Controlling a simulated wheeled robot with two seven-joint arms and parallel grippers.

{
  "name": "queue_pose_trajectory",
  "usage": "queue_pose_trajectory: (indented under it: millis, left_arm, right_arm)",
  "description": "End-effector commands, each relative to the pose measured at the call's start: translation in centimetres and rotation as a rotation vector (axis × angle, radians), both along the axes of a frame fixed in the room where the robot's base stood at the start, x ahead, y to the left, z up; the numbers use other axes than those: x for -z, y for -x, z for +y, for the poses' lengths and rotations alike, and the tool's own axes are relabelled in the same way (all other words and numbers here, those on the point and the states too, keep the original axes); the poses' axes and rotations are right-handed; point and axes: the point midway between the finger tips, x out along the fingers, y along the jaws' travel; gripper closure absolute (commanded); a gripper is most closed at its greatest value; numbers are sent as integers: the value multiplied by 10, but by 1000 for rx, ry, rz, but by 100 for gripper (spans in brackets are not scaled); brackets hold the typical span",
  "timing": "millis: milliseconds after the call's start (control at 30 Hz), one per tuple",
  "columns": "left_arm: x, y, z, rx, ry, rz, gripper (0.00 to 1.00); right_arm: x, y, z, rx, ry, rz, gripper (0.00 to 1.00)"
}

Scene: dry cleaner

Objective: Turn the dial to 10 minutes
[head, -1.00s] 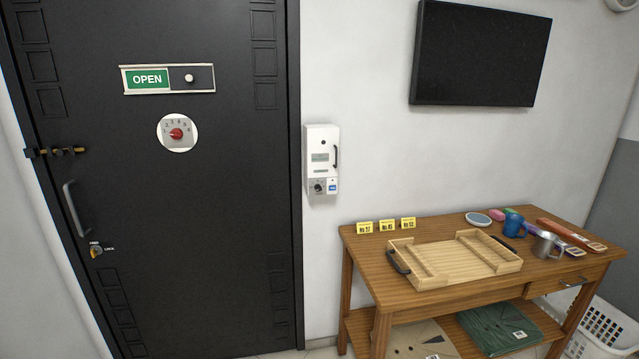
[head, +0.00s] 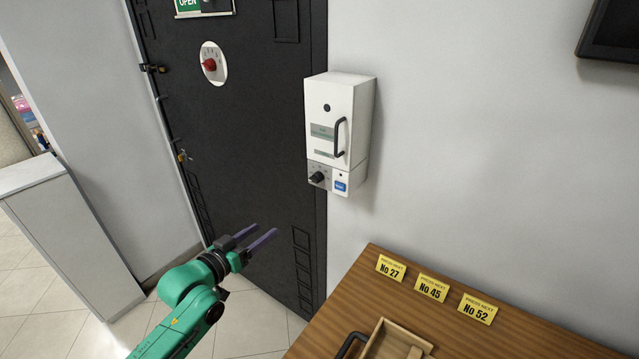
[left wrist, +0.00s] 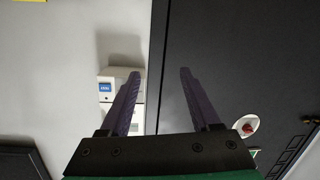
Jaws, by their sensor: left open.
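A white wall box (head: 330,118) with a black handle (head: 340,138) hangs beside the black door. On its lower panel is a small black dial (head: 317,177), left of a blue button (head: 341,186). The dial's marks are too small to read. My left gripper (head: 267,229) is open and empty, below and left of the box, clear of it. In the left wrist view the gripper (left wrist: 160,72) has its jaws apart. The box (left wrist: 107,110) shows there partly behind one finger; I cannot make out the dial. My right gripper is out of view.
A red knob (head: 209,65) on a round white plate is on the black door (head: 265,120). A wooden table (head: 345,290) with yellow number cards (head: 430,288) and a tray (head: 395,342) stands lower right. A grey counter (head: 75,235) is at left.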

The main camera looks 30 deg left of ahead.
Motion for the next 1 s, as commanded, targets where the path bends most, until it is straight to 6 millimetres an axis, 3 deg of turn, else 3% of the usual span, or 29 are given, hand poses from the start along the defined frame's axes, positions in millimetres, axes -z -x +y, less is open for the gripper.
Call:
queue_pose_trajectory:
  millis: [33,100,200,367,800,1000]
  left_arm:
    - [-36,-1,-20,52,6,-61,37]
    - [-72,0,-41,106,17,-121,37]
    - [-92,0,-53,137,25,-154,37]
    - [-97,-17,-56,135,28,-160,37]
    - [-96,-117,-77,137,25,-157,37]
    - [-92,-140,-81,137,25,-156,37]
  right_arm:
    - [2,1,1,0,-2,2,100]
    - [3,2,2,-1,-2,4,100]
    - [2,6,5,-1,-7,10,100]
    - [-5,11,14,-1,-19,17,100]
    - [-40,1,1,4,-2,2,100]
    - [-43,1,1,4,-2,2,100]
